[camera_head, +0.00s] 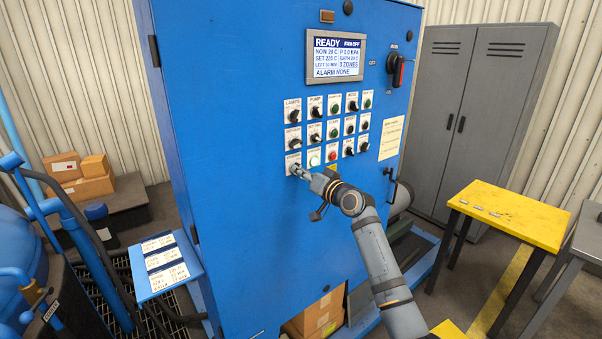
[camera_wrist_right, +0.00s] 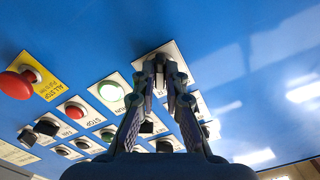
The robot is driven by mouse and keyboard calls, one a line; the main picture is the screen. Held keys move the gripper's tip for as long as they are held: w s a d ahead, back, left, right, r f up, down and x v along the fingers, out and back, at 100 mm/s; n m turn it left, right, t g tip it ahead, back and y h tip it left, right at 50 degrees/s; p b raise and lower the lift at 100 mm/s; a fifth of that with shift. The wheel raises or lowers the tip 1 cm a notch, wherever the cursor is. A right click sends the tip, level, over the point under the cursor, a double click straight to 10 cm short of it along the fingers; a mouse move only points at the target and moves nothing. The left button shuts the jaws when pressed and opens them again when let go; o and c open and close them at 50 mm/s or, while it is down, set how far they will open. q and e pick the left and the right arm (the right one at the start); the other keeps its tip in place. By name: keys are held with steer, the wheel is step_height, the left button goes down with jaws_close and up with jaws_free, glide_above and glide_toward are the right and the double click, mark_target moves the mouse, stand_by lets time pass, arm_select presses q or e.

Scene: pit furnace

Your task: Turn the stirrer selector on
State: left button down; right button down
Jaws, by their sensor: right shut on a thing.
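The blue control cabinet (camera_head: 240,100) carries rows of labelled selectors and buttons under a lit display. My right gripper (camera_head: 297,170) reaches in from the lower right to the bottom-left selector of the panel. In the right wrist view its two fingers (camera_wrist_right: 169,80) are closed together on that selector's dark knob (camera_wrist_right: 163,62). The fingers cover most of the knob, so its angle is hard to tell. Its white label plate (camera_wrist_right: 143,76) shows around it, but its words are too hidden to read. My left gripper is in neither view.
A green button (camera_wrist_right: 111,91) sits beside the held selector, and a red all-stop button (camera_wrist_right: 17,84) is farther left in the wrist view. The display (camera_head: 336,57) reads READY. A red-handled switch (camera_head: 398,71) is at upper right. A yellow table (camera_head: 515,212) stands at right.

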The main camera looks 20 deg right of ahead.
steer(key=c, duration=1.4)
jaws_free()
steer(key=shift+s, duration=0.1)
steer(key=v, duration=1.1)
steer(key=shift+s+d, duration=0.15)
steer(key=shift+s, duration=0.25)
